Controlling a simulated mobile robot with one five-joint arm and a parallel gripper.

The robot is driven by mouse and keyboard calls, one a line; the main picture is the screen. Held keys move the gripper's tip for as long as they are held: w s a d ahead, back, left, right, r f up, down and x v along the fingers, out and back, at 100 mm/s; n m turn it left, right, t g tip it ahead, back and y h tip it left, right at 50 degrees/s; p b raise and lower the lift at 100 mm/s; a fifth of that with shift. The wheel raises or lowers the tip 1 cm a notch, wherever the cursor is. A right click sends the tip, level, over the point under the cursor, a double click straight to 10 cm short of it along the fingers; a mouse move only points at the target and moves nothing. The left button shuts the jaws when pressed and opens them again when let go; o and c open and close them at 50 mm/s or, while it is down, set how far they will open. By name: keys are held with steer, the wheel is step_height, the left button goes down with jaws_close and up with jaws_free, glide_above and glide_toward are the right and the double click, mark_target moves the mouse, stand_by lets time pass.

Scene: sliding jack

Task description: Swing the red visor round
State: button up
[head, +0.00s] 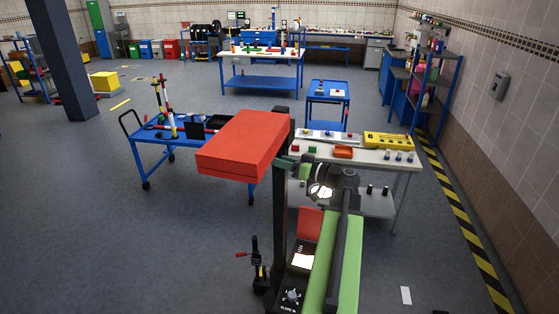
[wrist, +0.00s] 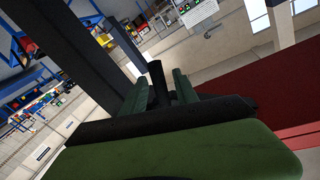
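The red visor (head: 240,145) is a boxy red hood beside the top of a black upright post (head: 280,200) in the head view. It reaches out to the left of the post. In the wrist view the visor (wrist: 250,95) fills the right side as a dark red slab. My gripper (head: 289,164) is at the visor's near right edge, by the post. In the wrist view its green fingers (wrist: 160,88) stand apart, on either side of a short dark bar (wrist: 157,82). I cannot tell whether they touch the bar.
A blue trolley (head: 160,135) with tools stands behind and left of the visor. A pale workbench (head: 375,157) with small parts stands behind my arm. A tiled wall and a striped floor line (head: 465,220) lie to the right.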

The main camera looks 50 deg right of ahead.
jaws_close()
stand_by(1.1)
